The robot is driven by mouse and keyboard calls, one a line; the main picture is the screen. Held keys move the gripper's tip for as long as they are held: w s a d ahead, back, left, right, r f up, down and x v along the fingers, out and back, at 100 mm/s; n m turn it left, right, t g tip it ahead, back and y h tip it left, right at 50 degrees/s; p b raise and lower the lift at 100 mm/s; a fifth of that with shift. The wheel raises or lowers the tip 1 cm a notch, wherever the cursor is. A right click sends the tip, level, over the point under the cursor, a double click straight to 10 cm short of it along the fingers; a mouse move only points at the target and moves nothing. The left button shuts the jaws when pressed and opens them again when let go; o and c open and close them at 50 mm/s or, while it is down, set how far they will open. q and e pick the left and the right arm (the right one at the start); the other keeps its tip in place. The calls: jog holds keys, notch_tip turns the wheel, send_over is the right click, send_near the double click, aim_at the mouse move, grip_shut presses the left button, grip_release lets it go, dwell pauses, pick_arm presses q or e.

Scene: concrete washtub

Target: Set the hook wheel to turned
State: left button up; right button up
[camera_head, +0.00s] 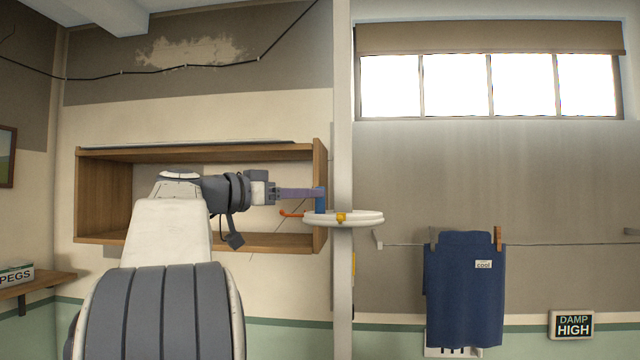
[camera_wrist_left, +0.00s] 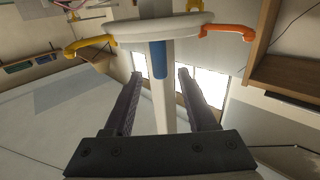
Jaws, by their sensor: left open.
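The hook wheel (camera_head: 360,218) is a flat white disc at the white post, and it crosses the top of the left wrist view (camera_wrist_left: 130,32). An orange hook (camera_head: 291,213) sticks out at its left and a yellow one (camera_head: 341,217) faces the front. The wrist view shows the orange hook (camera_wrist_left: 228,30) at right and a yellow hook (camera_wrist_left: 88,45) at left. A blue upright handle (camera_head: 320,204) stands on the disc's left part. My left gripper (camera_head: 319,192) is open at the handle. In the wrist view the blue handle (camera_wrist_left: 158,60) lines up between the spread fingertips (camera_wrist_left: 160,76), with gaps both sides. My right gripper is out of view.
A wooden wall box (camera_head: 105,200) stands open behind my left arm. The white post (camera_head: 343,120) rises beside it. Right of the wheel, a blue cloth (camera_head: 464,290) hangs from a line. A damp sign (camera_head: 572,325) is at lower right.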

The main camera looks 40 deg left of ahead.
aim_at(320, 214)
pick_arm(q)
jog(key=p+x, duration=0.1)
jog(key=x, duration=0.2)
jog(key=shift+w+d+r+p, duration=0.1)
jog(key=shift+w+p, duration=0.2)
jog(key=shift+w, duration=0.45)
grip_shut()
dwell(0.8)
